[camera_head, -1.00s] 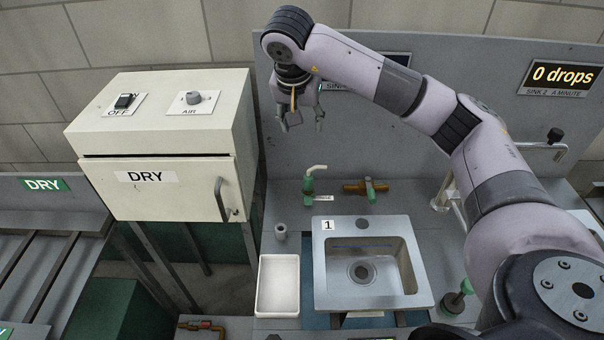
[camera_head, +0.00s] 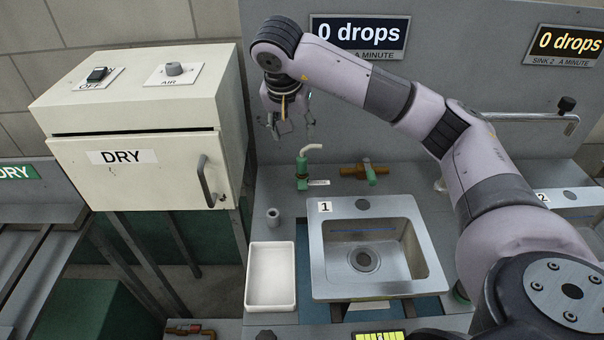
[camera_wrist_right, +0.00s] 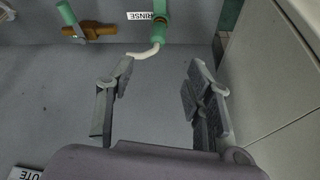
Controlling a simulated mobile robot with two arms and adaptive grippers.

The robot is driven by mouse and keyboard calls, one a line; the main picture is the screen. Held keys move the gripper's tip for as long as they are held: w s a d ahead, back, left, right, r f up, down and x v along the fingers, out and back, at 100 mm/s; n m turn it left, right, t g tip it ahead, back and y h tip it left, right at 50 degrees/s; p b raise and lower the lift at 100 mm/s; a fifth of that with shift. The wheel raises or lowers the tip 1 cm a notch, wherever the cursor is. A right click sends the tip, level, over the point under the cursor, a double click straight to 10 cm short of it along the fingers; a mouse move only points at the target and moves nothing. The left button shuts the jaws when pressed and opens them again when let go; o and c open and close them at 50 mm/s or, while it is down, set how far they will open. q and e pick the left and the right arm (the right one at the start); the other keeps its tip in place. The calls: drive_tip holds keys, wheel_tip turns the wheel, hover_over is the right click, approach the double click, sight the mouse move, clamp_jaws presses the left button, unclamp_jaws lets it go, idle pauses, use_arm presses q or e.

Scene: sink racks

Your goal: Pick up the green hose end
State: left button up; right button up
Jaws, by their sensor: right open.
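A green fitting with a pale, bent spout (camera_head: 303,167) stands on the grey counter behind sink 1, beside a "RINSE" label. It also shows in the right wrist view (camera_wrist_right: 159,30), at the top, with its pale spout pointing down and left. I cannot tell for sure that it is the hose end. My right gripper (camera_head: 292,122) is open and empty, above and slightly left of the fitting in the head view. In the right wrist view its two fingers (camera_wrist_right: 158,75) are spread, and the spout lies beyond the fingertips, nearer the left one. My left gripper is not in view.
A brass valve with a green handle (camera_head: 365,171) sits right of the fitting. A grey cup-like piece (camera_head: 272,217), a white tray (camera_head: 270,303) and sink 1 (camera_head: 324,282) are in front. The DRY cabinet (camera_head: 135,130) stands close at left.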

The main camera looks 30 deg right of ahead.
sight(301, 158)
drive_tip(key=p+x, duration=0.3)
drive_tip(key=x, duration=0.9)
drive_tip(key=shift+d+f+p, duration=0.1)
drive_tip(key=shift+f+p, duration=0.2)
drive_tip(key=shift+p, duration=0.1)
drive_tip(key=p+x, duration=0.1)
drive_tip(key=x, duration=0.2)
drive_tip(key=shift+w+d+f+p, duration=0.15)
drive_tip(key=shift+d+f+p, duration=0.1)
drive_tip(key=shift+p, duration=0.1)
drive_tip(key=shift+w+d+f, duration=0.1)
drive_tip(key=shift+w+f, duration=0.05)
drive_tip(key=shift+f, duration=0.3)
clamp_jaws()
